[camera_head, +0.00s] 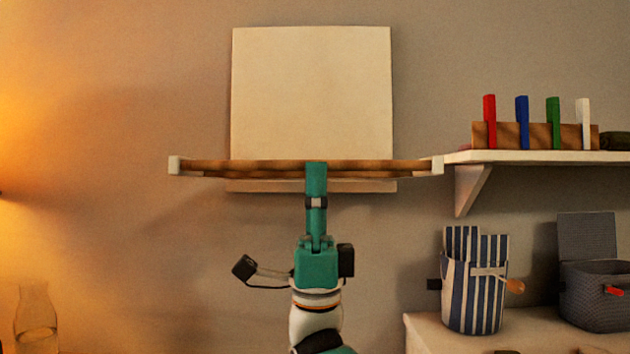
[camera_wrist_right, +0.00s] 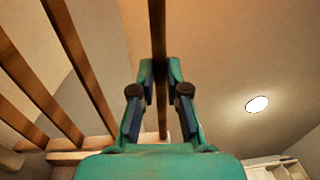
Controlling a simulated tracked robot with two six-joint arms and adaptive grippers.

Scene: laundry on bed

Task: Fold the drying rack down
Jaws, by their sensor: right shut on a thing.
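The drying rack (camera_head: 245,167) has brown wooden bars between white ends. In the head view it stands out from the wall roughly level, seen almost edge-on, in front of a cream panel (camera_head: 312,93). My right gripper (camera_head: 316,172) reaches up from below to the middle of the rack's near bar. In the right wrist view the right gripper (camera_wrist_right: 160,75) is shut on one wooden bar (camera_wrist_right: 157,25), which runs between its fingers. Other bars of the rack (camera_wrist_right: 75,48) show to the left there. My left gripper is not in view.
A wall shelf (camera_head: 540,157) with coloured pegs stands close to the rack's right end. Below it, a striped basket (camera_head: 474,295) and a grey basket (camera_head: 598,300) stand on a pale surface. A glass vase (camera_head: 36,322) is at lower left. The wall below the rack is clear.

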